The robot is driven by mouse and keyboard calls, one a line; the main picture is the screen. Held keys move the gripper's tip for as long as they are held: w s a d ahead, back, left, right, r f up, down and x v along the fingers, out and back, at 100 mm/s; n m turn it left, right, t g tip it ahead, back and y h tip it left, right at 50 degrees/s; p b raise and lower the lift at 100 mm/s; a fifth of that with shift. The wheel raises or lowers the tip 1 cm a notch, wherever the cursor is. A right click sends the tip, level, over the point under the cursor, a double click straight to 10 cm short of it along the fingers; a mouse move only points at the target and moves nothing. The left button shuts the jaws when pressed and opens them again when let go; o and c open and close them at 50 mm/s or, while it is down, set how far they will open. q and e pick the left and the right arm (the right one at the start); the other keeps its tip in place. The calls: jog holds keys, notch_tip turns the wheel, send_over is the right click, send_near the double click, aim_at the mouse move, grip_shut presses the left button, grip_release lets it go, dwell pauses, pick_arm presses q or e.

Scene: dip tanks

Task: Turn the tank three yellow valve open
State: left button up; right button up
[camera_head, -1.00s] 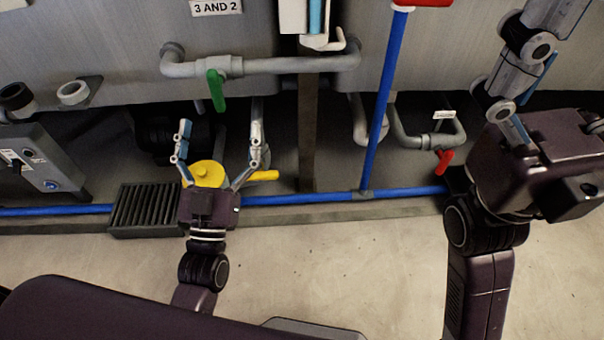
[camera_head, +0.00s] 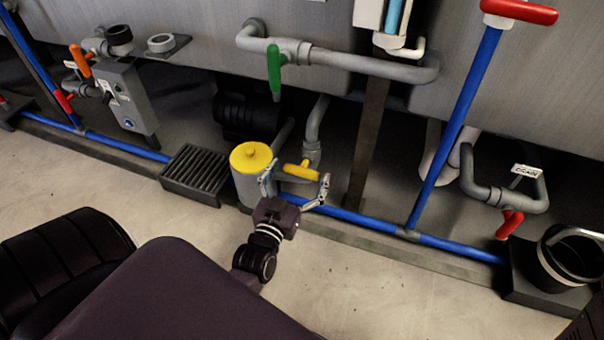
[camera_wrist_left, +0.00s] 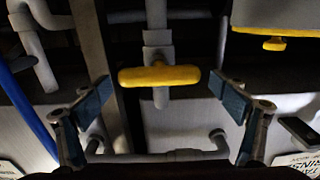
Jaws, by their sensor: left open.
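The yellow valve handle (camera_head: 301,171) is a short bar on a grey pipe low in front of the tank. In the left wrist view the yellow handle (camera_wrist_left: 160,76) lies crosswise to its pipe, between my spread fingers. My left gripper (camera_head: 297,183) is open, with one finger on each side of the handle. In the left wrist view the gripper (camera_wrist_left: 163,88) shows gaps between both fingertips and the handle, with no visible grip. My right gripper is not in view.
A grey canister with a yellow lid (camera_head: 250,156) stands close left of my left gripper. A green valve handle (camera_head: 273,72) is above. A blue pipe (camera_head: 450,246) runs along the floor. A red handle (camera_head: 509,224) is at right. Free floor lies in front.

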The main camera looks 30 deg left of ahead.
pick_arm(q)
jog(key=shift+w+a, duration=0.1)
jog(key=shift+w, duration=0.35)
jog(key=c, duration=1.2)
jog(key=shift+o, duration=0.2)
